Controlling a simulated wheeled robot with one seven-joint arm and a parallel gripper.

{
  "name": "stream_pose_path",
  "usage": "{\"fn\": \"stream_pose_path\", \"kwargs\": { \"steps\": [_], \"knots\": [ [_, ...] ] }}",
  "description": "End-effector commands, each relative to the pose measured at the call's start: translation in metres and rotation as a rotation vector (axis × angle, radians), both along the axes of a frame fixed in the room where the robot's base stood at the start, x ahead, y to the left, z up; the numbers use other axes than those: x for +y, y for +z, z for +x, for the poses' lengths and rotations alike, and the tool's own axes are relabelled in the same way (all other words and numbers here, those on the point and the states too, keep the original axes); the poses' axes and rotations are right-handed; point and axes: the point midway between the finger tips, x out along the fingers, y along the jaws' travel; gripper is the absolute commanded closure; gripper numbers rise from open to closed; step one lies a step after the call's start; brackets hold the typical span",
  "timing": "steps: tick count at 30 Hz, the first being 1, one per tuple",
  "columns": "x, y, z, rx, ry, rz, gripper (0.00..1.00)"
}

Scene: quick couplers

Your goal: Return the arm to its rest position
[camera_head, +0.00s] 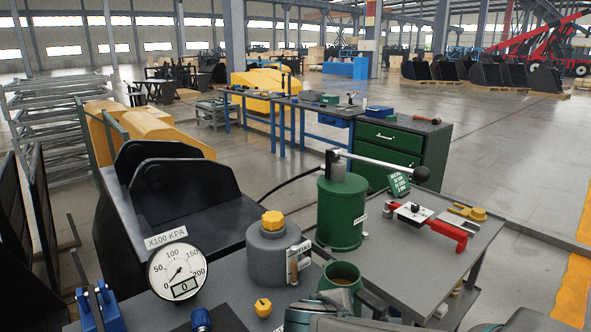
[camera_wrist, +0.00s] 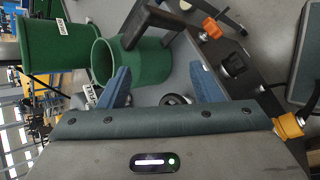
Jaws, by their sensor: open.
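My gripper (camera_wrist: 160,78) is open in the wrist view, its two blue fingers apart with nothing held between them. A green cup (camera_wrist: 138,62) with a dark handle stands just beyond the fingertips; whether a finger touches it cannot be told. The cup (camera_head: 342,275) also shows in the head view at the bench front. Part of my arm shows at the bottom of that view, and the fingertips are hard to make out there.
A green pump cylinder (camera_head: 340,212) with a long lever stands behind the cup. A grey jug (camera_head: 272,252) with a yellow cap and a pressure gauge (camera_head: 177,271) reading 0 stand left. A red-and-silver fixture (camera_head: 430,222) lies right. Bare bench top (camera_head: 400,262) shows between.

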Motion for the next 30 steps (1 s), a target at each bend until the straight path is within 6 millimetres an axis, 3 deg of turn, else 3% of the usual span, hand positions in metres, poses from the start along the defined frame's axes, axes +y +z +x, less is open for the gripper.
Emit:
{"fn": "stream_pose_path", "kwargs": {
  "steps": [1,3,6,10,15,20,30],
  "knots": [
    [-0.018,0.014,-0.008,0.009,-0.131,0.081,0.41],
    [-0.036,0.020,-0.021,0.022,-0.306,0.197,0.41],
    [-0.052,0.029,-0.040,0.035,-0.549,0.370,0.41],
    [-0.063,0.044,-0.063,0.041,-0.852,0.599,0.41],
    [-0.061,0.064,-0.080,0.040,-1.159,0.863,0.41],
    [-0.056,0.075,-0.085,0.040,-1.303,1.001,0.41],
    [-0.056,0.075,-0.085,0.040,-1.303,1.001,0.41]
  ]
}}
